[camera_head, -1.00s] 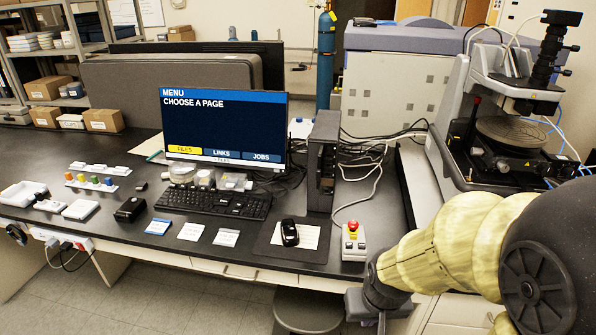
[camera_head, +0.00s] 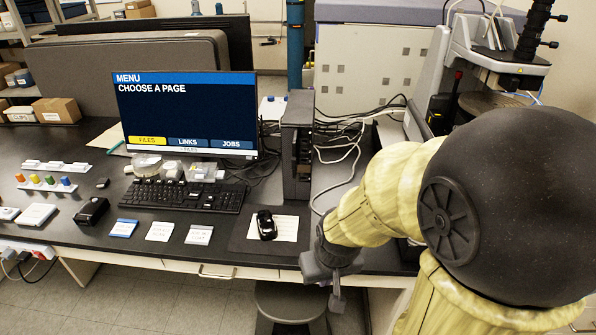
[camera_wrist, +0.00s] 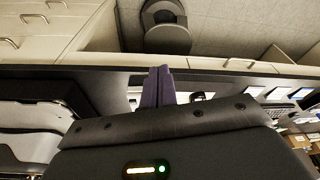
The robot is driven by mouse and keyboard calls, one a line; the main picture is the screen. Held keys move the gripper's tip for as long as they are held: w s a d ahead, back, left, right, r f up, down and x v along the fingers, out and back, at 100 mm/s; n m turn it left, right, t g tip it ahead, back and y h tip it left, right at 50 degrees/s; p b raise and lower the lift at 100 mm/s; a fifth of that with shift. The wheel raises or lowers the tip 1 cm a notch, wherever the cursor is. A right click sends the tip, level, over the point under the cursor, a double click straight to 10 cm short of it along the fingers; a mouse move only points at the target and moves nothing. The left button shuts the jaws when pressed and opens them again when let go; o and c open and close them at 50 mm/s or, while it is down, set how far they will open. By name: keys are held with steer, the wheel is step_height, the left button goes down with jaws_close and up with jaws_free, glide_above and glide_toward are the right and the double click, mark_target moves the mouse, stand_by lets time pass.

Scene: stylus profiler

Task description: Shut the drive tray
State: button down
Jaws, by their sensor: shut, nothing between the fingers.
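The dark computer tower (camera_head: 297,150) stands upright on the bench, right of the monitor. Its narrow front faces me and shows some dark recessed detail. I cannot make out a drive tray on it, or how far out one stands. My gripper (camera_head: 337,303) hangs at the front edge of the bench, below and to the right of the tower and apart from it. In the wrist view its two purple fingers (camera_wrist: 158,86) are together with nothing between them.
The monitor (camera_head: 186,112) shows a menu with FILES highlighted. A keyboard (camera_head: 187,194), a mouse (camera_head: 266,224) on a mat and several cards lie in front. White cables (camera_head: 345,150) run right of the tower. A stool (camera_head: 290,303) stands below. The profiler (camera_head: 490,62) is at right, partly hidden by my arm.

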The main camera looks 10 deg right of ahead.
steer(key=w+d+n+t+p, duration=0.1)
steer(key=w+d+n+t, duration=0.25)
steer(key=w, duration=0.35)
steer(key=w+d+n+t, duration=0.2)
steer(key=w+n+t, duration=0.1)
steer(key=w+n, duration=0.25)
steer(key=w+r+n+t+y+p, duration=0.1)
steer(key=r+n+t+y, duration=0.2)
steer(key=n, duration=0.4)
steer(key=w+a+r+n+t+y, duration=0.1)
steer(key=w+r+n+t+y, duration=0.1)
steer(key=n+y, duration=0.3)
steer(key=shift+w+r+n+t+p, duration=0.25)
steer(key=shift+r+n+t+p, duration=0.25)
steer(key=shift+n+t, duration=0.55)
steer(key=shift+w+a+r, duration=0.1)
steer(key=shift+a, duration=0.05)
steer(key=w+d+p+x, duration=0.1)
steer(key=d+p+x, duration=0.1)
steer(key=p+x, duration=0.5)
steer(key=x, duration=0.5)
steer(key=shift+w, duration=0.4)
